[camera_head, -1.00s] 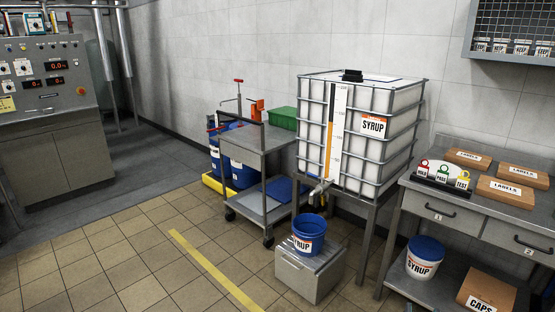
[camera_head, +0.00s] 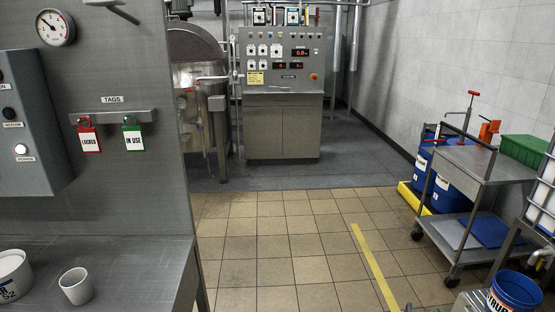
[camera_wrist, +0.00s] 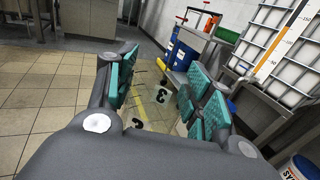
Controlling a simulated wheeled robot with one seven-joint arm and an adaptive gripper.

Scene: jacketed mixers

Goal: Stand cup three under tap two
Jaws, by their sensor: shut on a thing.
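My gripper (camera_wrist: 160,88) shows in the wrist view, its teal-padded fingers shut on a clear, see-through cup marked 3 (camera_wrist: 163,98). The floor shows through the cup, and its outline is faint. My gripper and this cup are not in the head view. No tap with a readable number two shows. A steel mixer (camera_head: 193,65) with pipework on its front stands at the back left in the head view. The syrup tank's outlet tap (camera_head: 541,257) is at the right edge, above a blue syrup bucket (camera_head: 514,290).
A steel counter (camera_head: 130,262) at the left bears a small white cup (camera_head: 76,286) and a white tub (camera_head: 12,277). A control cabinet (camera_head: 283,125) stands at the back. A trolley (camera_head: 478,160) and blue drums (camera_head: 447,196) stand right. The tiled floor between is clear.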

